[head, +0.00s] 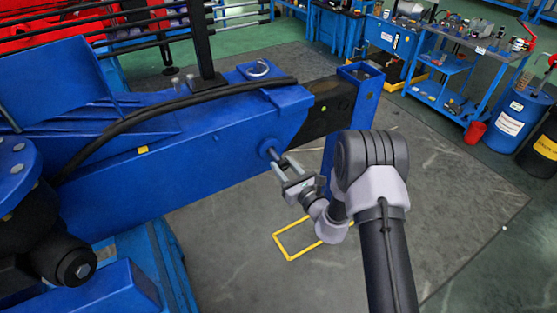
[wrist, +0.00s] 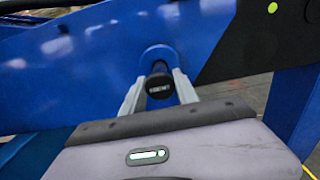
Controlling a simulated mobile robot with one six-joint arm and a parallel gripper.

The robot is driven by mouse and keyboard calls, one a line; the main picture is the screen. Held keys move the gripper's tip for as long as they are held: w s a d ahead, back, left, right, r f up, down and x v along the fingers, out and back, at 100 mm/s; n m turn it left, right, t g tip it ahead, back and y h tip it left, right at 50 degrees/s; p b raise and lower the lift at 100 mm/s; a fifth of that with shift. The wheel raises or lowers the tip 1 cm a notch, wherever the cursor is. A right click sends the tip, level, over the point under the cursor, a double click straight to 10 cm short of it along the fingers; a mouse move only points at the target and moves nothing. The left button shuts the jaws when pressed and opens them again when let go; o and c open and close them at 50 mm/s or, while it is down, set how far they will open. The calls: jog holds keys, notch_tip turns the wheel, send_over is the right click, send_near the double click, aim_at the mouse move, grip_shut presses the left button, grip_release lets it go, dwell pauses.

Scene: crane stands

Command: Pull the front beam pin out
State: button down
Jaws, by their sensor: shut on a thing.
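The front beam pin (wrist: 160,86) shows in the wrist view as a dark round end, with a round blue boss behind it on the side of the blue beam (head: 185,140). My gripper (wrist: 160,84) has one finger on each side of the pin and is shut on it. In the head view my gripper (head: 280,164) reaches the boss (head: 269,148) near the beam's right end. The pin's shaft is mostly hidden behind its dark end and between my fingers, so how deep it sits in the boss cannot be told.
A blue upright post (head: 350,110) stands at the beam's right end, close to my arm. A yellow floor frame (head: 290,256) lies below my gripper. A black hose (head: 130,118) runs along the beam. Open grey floor (head: 460,190) lies to the right.

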jog(key=shift+f, duration=0.15)
jog(key=c, duration=0.9)
grip_release()
jog(key=shift+s+d, duration=0.15)
jog(key=shift+c, duration=0.2)
jog(key=v, duration=1.7)
jog(key=shift+p, duration=0.3)
jog(key=shift+s+d, duration=0.1)
jog(key=shift+s, duration=0.05)
